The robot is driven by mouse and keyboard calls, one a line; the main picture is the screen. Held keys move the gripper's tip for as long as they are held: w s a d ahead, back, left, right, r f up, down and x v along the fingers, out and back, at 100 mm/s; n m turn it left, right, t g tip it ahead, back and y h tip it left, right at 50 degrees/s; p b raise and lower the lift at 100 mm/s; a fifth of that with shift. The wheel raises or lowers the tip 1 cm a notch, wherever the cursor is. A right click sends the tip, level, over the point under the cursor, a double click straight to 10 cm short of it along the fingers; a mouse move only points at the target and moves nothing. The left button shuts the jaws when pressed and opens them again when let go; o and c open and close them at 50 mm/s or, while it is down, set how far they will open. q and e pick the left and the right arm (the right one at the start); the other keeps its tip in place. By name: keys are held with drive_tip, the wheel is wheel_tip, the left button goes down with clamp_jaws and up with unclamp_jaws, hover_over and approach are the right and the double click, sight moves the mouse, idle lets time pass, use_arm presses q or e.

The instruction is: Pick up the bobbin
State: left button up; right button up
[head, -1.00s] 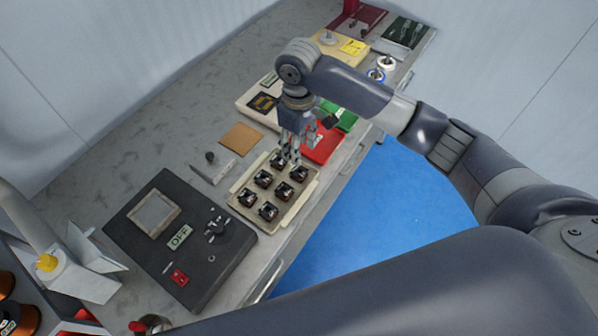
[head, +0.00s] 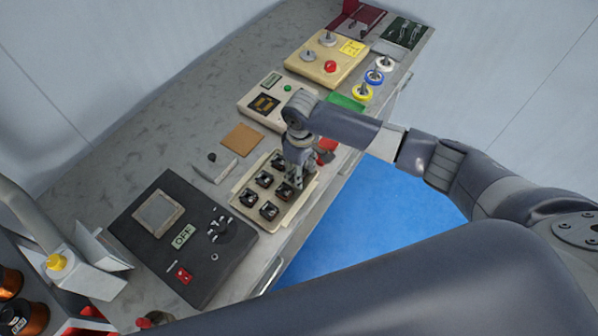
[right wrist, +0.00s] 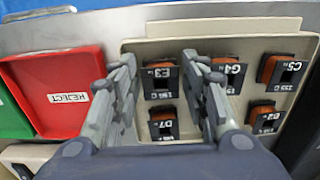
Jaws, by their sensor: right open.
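The tray (head: 305,196) holds several bobbins, each with black square end plates, copper winding and a white label. In the right wrist view, the bobbin marked E3 (right wrist: 161,82) lies between the spread fingers of my right gripper (right wrist: 160,64), with the bobbin D7 (right wrist: 163,124) nearer the palm. G4 (right wrist: 229,76) is just right of the right finger, which partly covers its side. C5 (right wrist: 282,72) and B2 (right wrist: 264,118) are further right. In the head view my right gripper (head: 296,182) is over the tray's right side, hiding part of it. My left gripper is not in view.
A red REJECT bin (right wrist: 60,92) and a green bin (right wrist: 10,118) stand beside the tray. A black winder panel reading OFF (head: 183,235) is at the left. A brown pad (head: 243,139) and beige box (head: 262,103) are behind. Bare grey bench lies further back.

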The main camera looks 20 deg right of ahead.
drive_tip(key=c, duration=0.8)
drive_tip(key=shift+r, duration=0.1)
drive_tip(key=shift+r+b, duration=0.3)
drive_tip(key=shift+r, duration=0.25)
drive_tip(key=shift+s+r+b, duration=0.2)
drive_tip(key=shift+r+b, duration=0.25)
drive_tip(key=shift+r, duration=0.65)
drive_tip(key=s+a+r+b, duration=0.1)
drive_tip(key=s+a+b, duration=0.1)
drive_tip(key=s, duration=1.3)
drive_tip(key=shift+s+a+r, duration=0.15)
drive_tip(key=shift+a+r, duration=0.15)
drive_tip(key=shift+a, duration=0.3)
